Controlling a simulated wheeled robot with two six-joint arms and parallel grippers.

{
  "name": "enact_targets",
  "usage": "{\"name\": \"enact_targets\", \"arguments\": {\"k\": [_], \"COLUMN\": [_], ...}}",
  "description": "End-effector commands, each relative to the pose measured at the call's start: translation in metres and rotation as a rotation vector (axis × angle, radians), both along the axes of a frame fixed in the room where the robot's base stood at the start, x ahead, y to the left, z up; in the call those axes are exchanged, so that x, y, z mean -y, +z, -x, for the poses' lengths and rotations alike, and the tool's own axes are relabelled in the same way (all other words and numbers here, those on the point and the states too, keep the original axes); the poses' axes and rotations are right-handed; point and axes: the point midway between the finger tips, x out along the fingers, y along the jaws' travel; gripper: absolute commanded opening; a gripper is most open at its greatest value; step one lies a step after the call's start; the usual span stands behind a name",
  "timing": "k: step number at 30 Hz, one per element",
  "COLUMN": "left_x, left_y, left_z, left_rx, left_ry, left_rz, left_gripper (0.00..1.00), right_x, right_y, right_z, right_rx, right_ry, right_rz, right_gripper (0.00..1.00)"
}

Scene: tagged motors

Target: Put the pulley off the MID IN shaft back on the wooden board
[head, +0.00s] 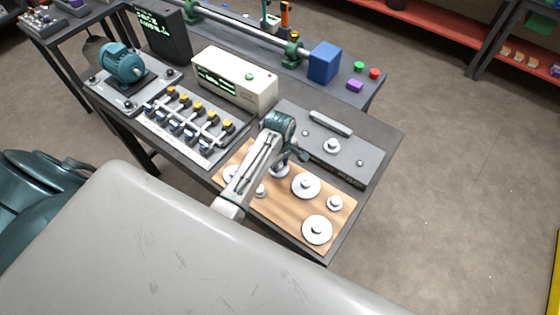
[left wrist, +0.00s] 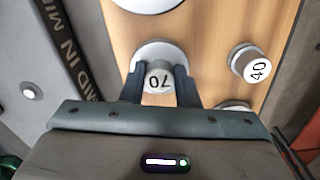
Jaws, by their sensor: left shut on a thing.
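The wooden board (head: 283,208) lies at the front of the bench with several pale round pulleys on it. My left gripper (head: 288,158) is over the board's back edge. It is shut on the hub of a pulley marked 70 (left wrist: 158,78), whose flange shows behind the fingers in the left wrist view. I cannot tell whether that pulley touches the board. A pulley marked 40 (left wrist: 252,64) sits on the board beside it. "MID IN" lettering (left wrist: 70,45) runs along the edge of the grey plate (head: 350,168). My right gripper is not in view.
The grey plate carries a bar (head: 331,122), a central round piece (head: 332,147) and small posts. A large pulley (head: 306,185) stands close right of the gripper, another (head: 317,229) at the front. A white instrument box (head: 235,80) and a connector panel (head: 188,125) are to the left.

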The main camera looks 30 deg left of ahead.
Motion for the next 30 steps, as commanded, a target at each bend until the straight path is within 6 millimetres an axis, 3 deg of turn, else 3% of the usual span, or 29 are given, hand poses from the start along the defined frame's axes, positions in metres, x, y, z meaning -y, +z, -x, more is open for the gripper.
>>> {"name": "enact_targets", "arguments": {"k": [8, 9, 12, 23, 30], "left_x": [0.0, 0.0, 0.0, 0.0, 0.0], "left_y": [-0.002, -0.003, -0.003, 0.002, 0.04], "left_z": [0.0, 0.0, 0.0, 0.0, -0.001], "left_rx": [0.0, 0.0, 0.0, 0.001, 0.007], "left_ry": [0.0, 0.0, 0.0, 0.0, 0.0], "left_rz": [0.0, 0.0, 0.0, -0.001, -0.001], "left_gripper": [0.01, 0.32, 0.5, 0.5, 0.5], "right_x": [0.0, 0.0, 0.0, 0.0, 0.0], "right_y": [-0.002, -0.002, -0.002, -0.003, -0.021], "right_z": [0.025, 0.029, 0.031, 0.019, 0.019], "right_rx": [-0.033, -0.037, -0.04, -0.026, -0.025], "right_ry": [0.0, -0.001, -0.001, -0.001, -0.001], "right_rz": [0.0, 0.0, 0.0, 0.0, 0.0], "right_gripper": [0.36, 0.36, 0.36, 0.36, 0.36]}}
